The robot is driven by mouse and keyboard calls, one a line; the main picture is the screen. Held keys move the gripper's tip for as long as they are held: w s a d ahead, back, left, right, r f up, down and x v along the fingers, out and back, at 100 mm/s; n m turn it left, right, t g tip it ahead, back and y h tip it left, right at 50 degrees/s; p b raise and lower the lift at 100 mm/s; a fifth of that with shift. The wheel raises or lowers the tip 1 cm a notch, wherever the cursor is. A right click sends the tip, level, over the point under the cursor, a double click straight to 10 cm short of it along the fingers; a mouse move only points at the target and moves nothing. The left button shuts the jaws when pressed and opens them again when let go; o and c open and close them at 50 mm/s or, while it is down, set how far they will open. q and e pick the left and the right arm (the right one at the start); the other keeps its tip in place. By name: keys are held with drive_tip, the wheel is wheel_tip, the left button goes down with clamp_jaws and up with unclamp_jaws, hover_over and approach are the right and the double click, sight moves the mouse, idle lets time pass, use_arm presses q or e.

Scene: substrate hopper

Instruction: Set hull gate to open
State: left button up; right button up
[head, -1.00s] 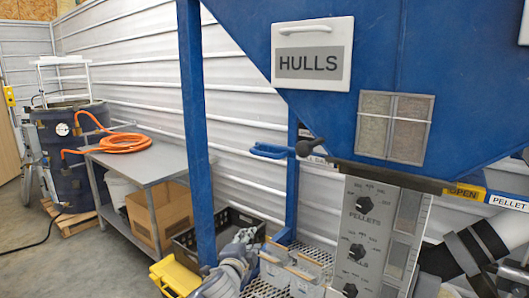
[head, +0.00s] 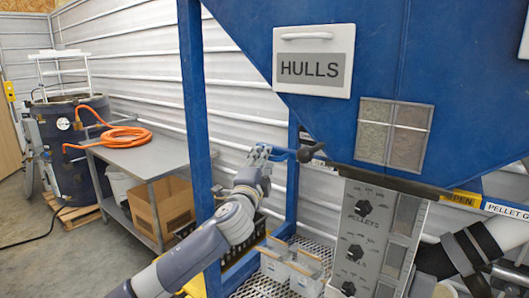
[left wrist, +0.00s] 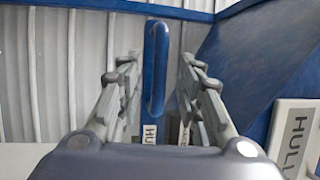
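The hull gate's blue handle (head: 283,153) sticks out to the left from a black knob (head: 311,151) under the blue hopper. A white label, mostly cut off, sits beside it. My left gripper (head: 262,153) is raised at the handle's left end. In the left wrist view my left gripper (left wrist: 157,72) has its fingers apart, with the blue handle (left wrist: 156,58) upright between them. I see a gap on each side of the handle. My right gripper is not in view.
The blue hopper (head: 400,45) with its HULLS plate (head: 313,68) overhangs on the right. A dial panel (head: 362,235) and small bins (head: 290,268) stand below. A blue post (head: 195,100) stands left of the handle. A yellow OPEN label (head: 462,199) is farther right.

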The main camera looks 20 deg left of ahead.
use_arm(q)
drive_tip(key=shift+w+r, duration=0.15)
drive_tip(key=shift+w, duration=1.15)
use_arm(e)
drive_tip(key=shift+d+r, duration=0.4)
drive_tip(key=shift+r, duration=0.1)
use_arm(q)
clamp_jaws()
drive_tip(key=w+a, duration=0.2)
drive_tip(key=a, duration=0.5)
drive_tip(key=shift+w+r, duration=0.15)
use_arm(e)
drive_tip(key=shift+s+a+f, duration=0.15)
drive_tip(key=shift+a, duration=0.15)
